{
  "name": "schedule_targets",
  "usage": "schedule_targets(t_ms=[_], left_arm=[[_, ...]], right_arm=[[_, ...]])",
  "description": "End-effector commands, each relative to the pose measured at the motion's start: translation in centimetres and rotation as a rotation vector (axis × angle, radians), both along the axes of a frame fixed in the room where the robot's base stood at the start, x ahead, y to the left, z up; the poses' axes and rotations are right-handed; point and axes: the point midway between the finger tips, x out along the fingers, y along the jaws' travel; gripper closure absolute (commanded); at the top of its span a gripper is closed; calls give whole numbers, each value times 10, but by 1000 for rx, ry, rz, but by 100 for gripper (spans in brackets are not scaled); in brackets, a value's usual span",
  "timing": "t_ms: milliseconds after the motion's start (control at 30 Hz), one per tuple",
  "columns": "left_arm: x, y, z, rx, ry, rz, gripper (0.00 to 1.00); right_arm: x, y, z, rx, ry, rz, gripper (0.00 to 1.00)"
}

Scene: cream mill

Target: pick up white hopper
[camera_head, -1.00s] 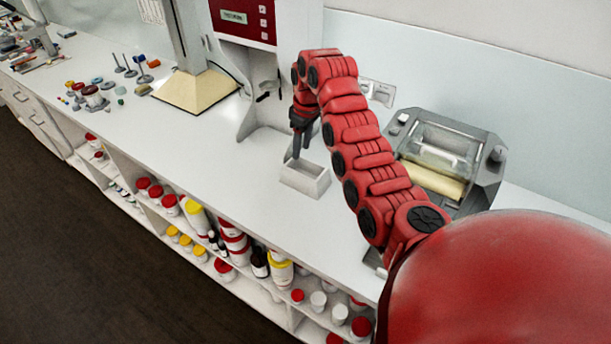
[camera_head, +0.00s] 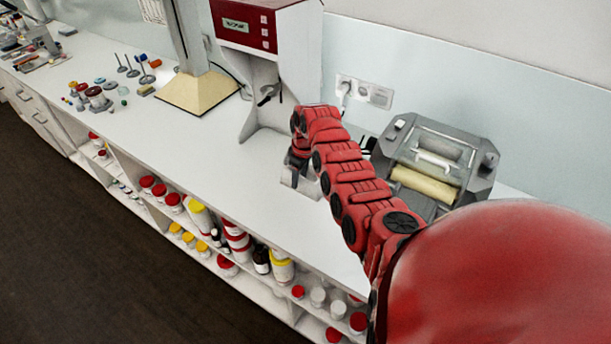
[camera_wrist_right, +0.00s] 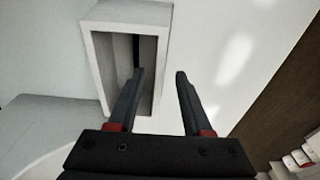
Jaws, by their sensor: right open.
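The white hopper (camera_head: 309,188) is a small open box on the white counter, partly hidden behind my right gripper (camera_head: 295,172) in the head view. In the right wrist view the hopper (camera_wrist_right: 128,14) shows its open top, with a pale rim around a darker hollow. My right gripper (camera_wrist_right: 160,73) is open and empty. Its left finger lies over the hopper's opening and its right finger lies outside, so the two appear on either side of one wall. I cannot tell how deep the fingertips reach. My left gripper is not in view.
A red-and-white machine (camera_head: 263,75) stands behind the hopper. A grey roller mill (camera_head: 432,165) is to the right, near wall sockets (camera_head: 365,92). A beige-based stand (camera_head: 197,90) and small weights are to the left. Shelves with jars (camera_head: 235,240) run below the counter's front edge.

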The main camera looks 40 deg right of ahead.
Motion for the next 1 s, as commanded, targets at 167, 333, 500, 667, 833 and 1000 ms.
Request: schedule_targets(t_ms=[167, 333, 500, 667, 833, 1000], left_arm=[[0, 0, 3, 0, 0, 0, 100], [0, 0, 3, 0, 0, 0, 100], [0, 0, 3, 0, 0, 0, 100], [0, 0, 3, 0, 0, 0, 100], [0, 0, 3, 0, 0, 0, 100], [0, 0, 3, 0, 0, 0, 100]], right_arm=[[1, 0, -6, -1, -2, -1, 50], [1, 0, -7, -1, -3, -2, 50], [1, 0, -7, -1, -3, -2, 70], [1, 0, -7, -1, -3, -2, 99], [1, 0, -7, -1, -3, -2, 100], [1, 0, -7, -1, -3, -2, 100]])
